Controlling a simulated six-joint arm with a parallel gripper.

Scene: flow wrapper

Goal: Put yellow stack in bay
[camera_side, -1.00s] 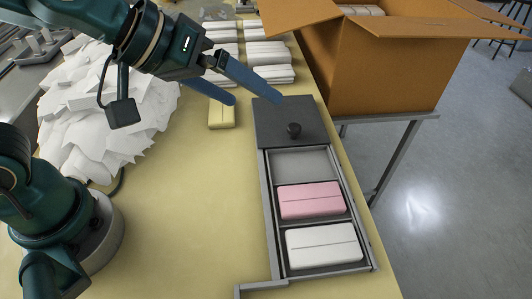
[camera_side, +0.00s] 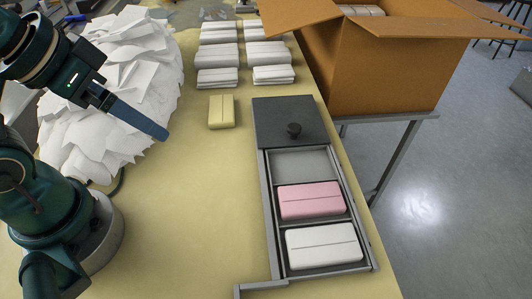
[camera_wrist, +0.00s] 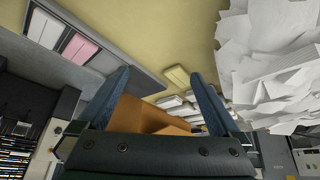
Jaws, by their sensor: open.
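The yellow stack (camera_side: 221,112) lies flat on the table, left of the tray's dark cover; it also shows in the wrist view (camera_wrist: 176,77). The tray (camera_side: 272,240) has three bays in a row. The far bay (camera_side: 302,165) is empty, the middle one holds a pink stack (camera_side: 311,200), and the near one holds a white stack (camera_side: 324,245). My gripper (camera_side: 160,132) is above the table, left of the yellow stack and apart from it. In the wrist view its two blue fingers (camera_wrist: 161,80) are spread with nothing between them.
Several white stacks (camera_side: 245,55) stand at the back. A heap of white sheets (camera_side: 125,80) is at left, behind my gripper. An open cardboard box (camera_side: 385,65) is at back right. The table's middle is clear.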

